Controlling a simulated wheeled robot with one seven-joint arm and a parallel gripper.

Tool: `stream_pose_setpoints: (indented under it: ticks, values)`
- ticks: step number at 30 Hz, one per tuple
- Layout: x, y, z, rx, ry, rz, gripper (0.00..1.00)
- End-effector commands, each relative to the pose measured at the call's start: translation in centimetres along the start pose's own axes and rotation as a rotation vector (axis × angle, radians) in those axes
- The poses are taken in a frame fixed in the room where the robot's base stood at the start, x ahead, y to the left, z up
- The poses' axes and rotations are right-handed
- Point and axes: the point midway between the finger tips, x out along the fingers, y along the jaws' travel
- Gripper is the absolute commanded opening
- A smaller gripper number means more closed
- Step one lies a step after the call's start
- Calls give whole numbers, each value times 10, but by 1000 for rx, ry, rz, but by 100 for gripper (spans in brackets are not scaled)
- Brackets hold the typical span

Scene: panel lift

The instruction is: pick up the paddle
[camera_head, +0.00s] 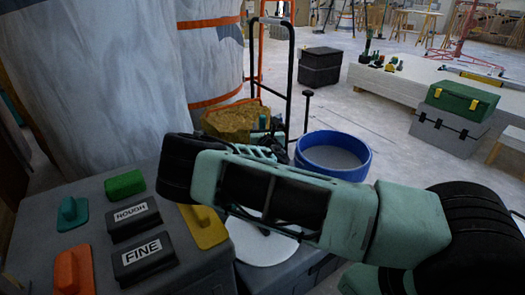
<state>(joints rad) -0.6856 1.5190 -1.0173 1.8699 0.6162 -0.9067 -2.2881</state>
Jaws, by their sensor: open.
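I cannot tell for certain which thing is the paddle. A thin dark upright rod with a wider top (307,108) stands left of a blue tub (337,156); its foot is hidden. On the grey worktop at the left lie handled flat tools: a teal one (72,213), an orange one (73,270) and a yellow one (206,228), the last partly covered by my arm. My arm crosses the middle of the view. My gripper (270,124) shows only as small teal and dark parts behind the arm, apart from these tools; its jaws are mostly hidden and nothing shows between them.
The grey worktop (100,195) also bears a green block (125,185) and black blocks marked ROUGH (131,217) and FINE (143,256). A wrapped column (130,80), a black hand-truck frame (290,60) and toolboxes (450,130) stand beyond.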

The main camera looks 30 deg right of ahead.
Motion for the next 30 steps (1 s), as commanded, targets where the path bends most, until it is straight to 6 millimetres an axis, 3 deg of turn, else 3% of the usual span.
stream_pose_setpoints:
  ticks: [10,19,20,24,25,30]
  values:
    - [45,2,-5,2,-1,0,49]
    - [50,3,-4,0,0,0,49]
    - [50,3,-4,0,0,0,44]
    - [50,3,-4,0,0,0,5]
    - [50,3,-4,0,0,0,1]
    - [50,3,-4,0,0,0,1]
